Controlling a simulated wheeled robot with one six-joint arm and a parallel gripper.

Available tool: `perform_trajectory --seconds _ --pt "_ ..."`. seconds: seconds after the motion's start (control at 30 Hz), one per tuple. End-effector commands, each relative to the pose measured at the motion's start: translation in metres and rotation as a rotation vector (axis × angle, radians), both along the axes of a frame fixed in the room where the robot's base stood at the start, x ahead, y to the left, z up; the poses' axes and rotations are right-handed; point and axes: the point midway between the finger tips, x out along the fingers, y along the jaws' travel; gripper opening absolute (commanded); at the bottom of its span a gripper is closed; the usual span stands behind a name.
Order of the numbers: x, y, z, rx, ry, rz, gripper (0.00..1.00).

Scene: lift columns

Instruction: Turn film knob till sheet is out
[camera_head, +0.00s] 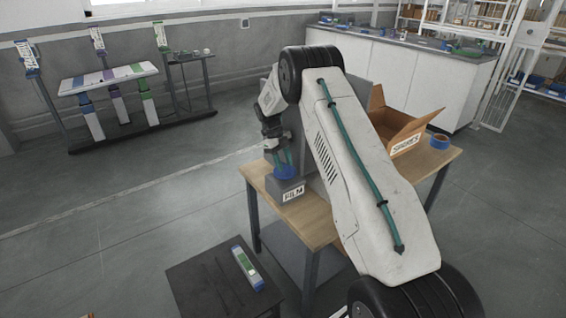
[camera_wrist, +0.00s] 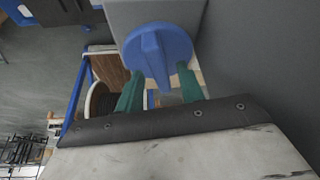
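The blue film knob (camera_wrist: 165,50) is a round disc with a raised ridge across its middle, in the upper middle of the wrist view. It sits on a grey box (camera_head: 288,189) with a white label, on the wooden table in the head view. My gripper (camera_wrist: 158,80) has two teal fingers set apart, one on each side of the ridge line at the knob's lower edge. I see gaps between the fingers and the ridge. In the head view my gripper (camera_head: 283,160) is just above the knob (camera_head: 286,172). No film sheet can be made out.
A tall grey panel stands behind the box. An open cardboard box (camera_head: 391,124) and a blue tape roll (camera_head: 440,141) are on the table's right.

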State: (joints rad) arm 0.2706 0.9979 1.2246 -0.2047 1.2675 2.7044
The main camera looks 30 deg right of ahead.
Motion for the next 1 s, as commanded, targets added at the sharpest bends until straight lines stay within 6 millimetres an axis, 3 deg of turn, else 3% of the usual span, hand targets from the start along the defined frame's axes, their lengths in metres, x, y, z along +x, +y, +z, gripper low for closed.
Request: perform_trajectory --seconds 0.5,1.0 --pt "0.027 0.008 0.065 -0.001 -0.003 0.002 0.38" --pt "0.029 0.009 0.072 0.000 -0.001 0.002 0.38"
